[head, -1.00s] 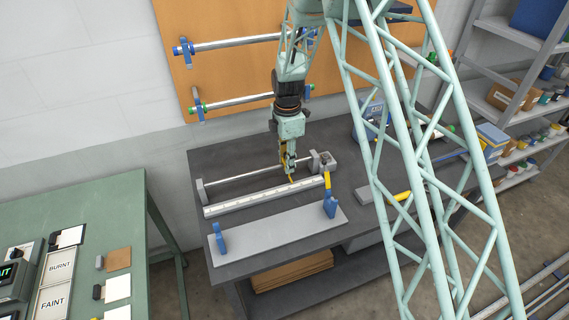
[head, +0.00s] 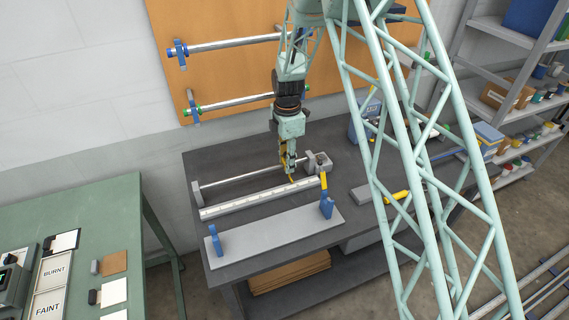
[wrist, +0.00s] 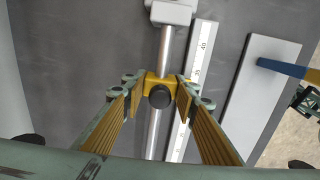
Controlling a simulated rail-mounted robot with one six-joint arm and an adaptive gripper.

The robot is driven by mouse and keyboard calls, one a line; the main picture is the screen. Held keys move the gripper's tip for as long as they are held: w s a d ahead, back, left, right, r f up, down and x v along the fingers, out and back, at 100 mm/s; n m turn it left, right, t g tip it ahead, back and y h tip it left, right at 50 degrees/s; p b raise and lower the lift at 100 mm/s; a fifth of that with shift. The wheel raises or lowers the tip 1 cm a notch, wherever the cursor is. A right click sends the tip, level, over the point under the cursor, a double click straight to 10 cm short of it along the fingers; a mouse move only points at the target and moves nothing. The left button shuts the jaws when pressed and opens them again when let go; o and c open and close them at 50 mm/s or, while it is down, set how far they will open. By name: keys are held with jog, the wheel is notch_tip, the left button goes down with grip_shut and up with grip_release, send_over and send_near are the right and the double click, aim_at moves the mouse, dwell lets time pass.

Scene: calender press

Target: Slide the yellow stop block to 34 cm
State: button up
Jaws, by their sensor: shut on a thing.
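The yellow stop block (wrist: 153,80) with a black knob (wrist: 160,96) sits on a round steel rod (wrist: 166,48) in the wrist view. My gripper (wrist: 160,90) has a finger on each side of the block and is shut on it. A small yellow pointer (wrist: 184,80) reaches from the block to the white scale (wrist: 202,55), close to what looks like the 35 mark; the exact reading is too small to tell. In the head view my gripper (head: 289,169) is low over the rod, nearer its right end, and mostly hides the block.
A grey end block (head: 319,164) holds the rod's right end; a smaller post (head: 196,193) holds its left. In front lies a grey plate (head: 270,236) with two blue brackets. A yellow-handled tool (head: 396,196) lies to the right.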

jog(key=shift+d, duration=0.3)
jog(key=o, duration=1)
jog(key=shift+w, duration=0.1)
jog(key=shift+r, duration=0.1)
jog(key=shift+r, duration=5.9)
